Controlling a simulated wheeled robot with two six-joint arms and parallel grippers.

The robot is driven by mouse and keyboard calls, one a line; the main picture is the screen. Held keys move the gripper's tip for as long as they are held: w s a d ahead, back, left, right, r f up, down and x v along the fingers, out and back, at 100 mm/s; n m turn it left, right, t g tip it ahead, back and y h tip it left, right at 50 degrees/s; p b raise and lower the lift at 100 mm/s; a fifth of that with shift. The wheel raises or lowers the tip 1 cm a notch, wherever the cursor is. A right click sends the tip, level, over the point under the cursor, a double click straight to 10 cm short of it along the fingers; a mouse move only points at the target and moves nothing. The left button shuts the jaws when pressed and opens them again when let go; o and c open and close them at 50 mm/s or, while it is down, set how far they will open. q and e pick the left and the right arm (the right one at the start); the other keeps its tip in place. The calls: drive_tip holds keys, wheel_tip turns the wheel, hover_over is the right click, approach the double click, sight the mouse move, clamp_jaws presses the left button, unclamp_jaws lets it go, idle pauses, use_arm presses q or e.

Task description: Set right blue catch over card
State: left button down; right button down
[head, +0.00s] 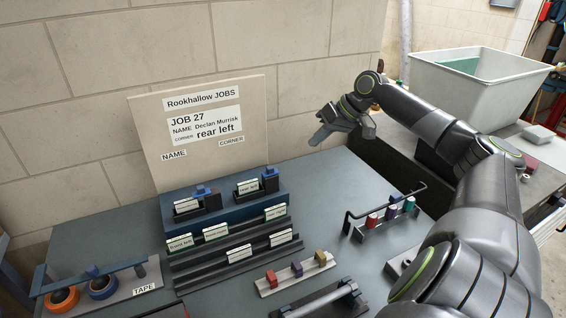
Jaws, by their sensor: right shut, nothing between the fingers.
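The blue card stand (230,208) sits below the job board, with two card places on top. The right place holds a white card (247,187) that reads "rear left". The right blue catch (269,172) stands at that card's right end, and the card's face shows clear of it. The left place holds another card (186,206), with the left blue catch (203,190) by its upper right. My right gripper (318,138) is shut and empty, in the air above and right of the stand, well apart from the right catch. My left gripper is out of view.
The job board (210,130) stands behind the stand. Dark racks (225,250) with several cards lie in front. Small coloured blocks (297,268), a black-handled rack (385,213) and a tape holder (100,284) surround them. A white bin (470,85) is at the back right.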

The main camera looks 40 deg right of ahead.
sight(275, 170)
drive_tip(key=shift+w+a+f+p, duration=0.65)
drive_tip(key=shift+w+a+f, duration=0.35)
drive_tip(key=shift+a+f, duration=0.25)
drive_tip(key=shift+w+a+f+p, duration=0.7)
drive_tip(key=shift+w+a+f, duration=0.35)
drive_tip(key=shift+f, duration=0.2)
drive_tip(key=shift+w+a+f+p, duration=0.65)
drive_tip(key=shift+w+a+f, duration=0.3)
drive_tip(key=shift+a+f, duration=0.3)
